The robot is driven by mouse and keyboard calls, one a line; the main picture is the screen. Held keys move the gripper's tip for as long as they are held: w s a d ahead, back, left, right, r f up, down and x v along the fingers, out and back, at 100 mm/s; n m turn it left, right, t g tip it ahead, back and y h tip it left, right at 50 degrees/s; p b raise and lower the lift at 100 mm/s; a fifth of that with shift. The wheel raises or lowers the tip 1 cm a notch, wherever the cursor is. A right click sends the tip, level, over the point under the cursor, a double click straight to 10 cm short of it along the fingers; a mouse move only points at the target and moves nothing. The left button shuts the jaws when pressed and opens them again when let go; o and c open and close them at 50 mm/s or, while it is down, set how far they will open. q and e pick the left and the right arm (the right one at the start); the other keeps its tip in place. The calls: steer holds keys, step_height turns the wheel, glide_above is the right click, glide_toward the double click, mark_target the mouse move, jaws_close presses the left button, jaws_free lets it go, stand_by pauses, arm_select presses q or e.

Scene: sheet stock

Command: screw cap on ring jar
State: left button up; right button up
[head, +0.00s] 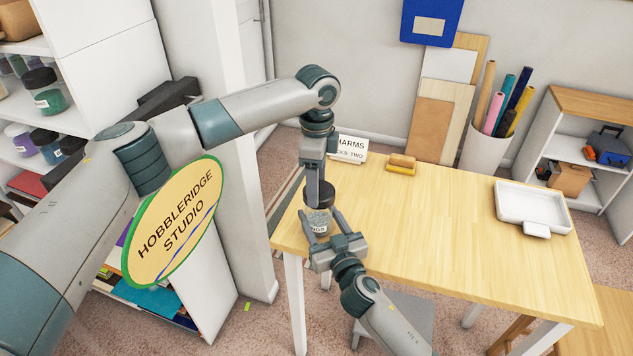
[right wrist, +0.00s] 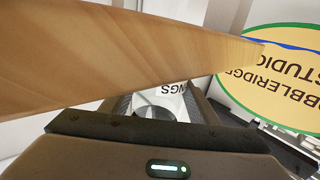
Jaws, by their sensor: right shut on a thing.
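The ring jar (head: 319,225) is clear glass with a white label and stands upright near the left end of the table. Its label, partly reading "NGS", shows in the right wrist view (right wrist: 171,102). My right gripper (head: 321,217) is shut on the jar's body, one finger on each side. A black cap (head: 325,194) is at the jar's top; I cannot tell whether it is seated or just above the rim. My left gripper (head: 313,188) points straight down at the cap, a finger in front of it. Its other finger is hidden, so its grip is unclear.
On the wooden table (head: 430,225) are a small sign (head: 348,148), a tan block (head: 402,164) and a white tray (head: 531,206) at right. The middle is clear. An oval studio sign (head: 172,222) is at left. The table edge (right wrist: 120,60) crosses the right wrist view.

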mark_target(320, 188)
arm_select(q)
steer(key=shift+f, duration=0.1)
steer(key=shift+f, duration=0.8)
steer(key=shift+f, duration=0.5)
stand_by(0.7)
steer(key=m, duration=0.6)
steer(key=shift+w+d+m, duration=0.1)
steer(key=shift+w+m, duration=0.1)
steer(key=shift+m, duration=0.2)
steer(key=m, duration=0.7)
steer(key=shift+d+f, duration=0.1)
steer(key=shift+d, duration=0.05)
steer(key=m, duration=0.4)
steer(key=shift+w+d, duration=0.1)
steer(key=m, duration=0.6)
steer(key=shift+d, duration=0.15)
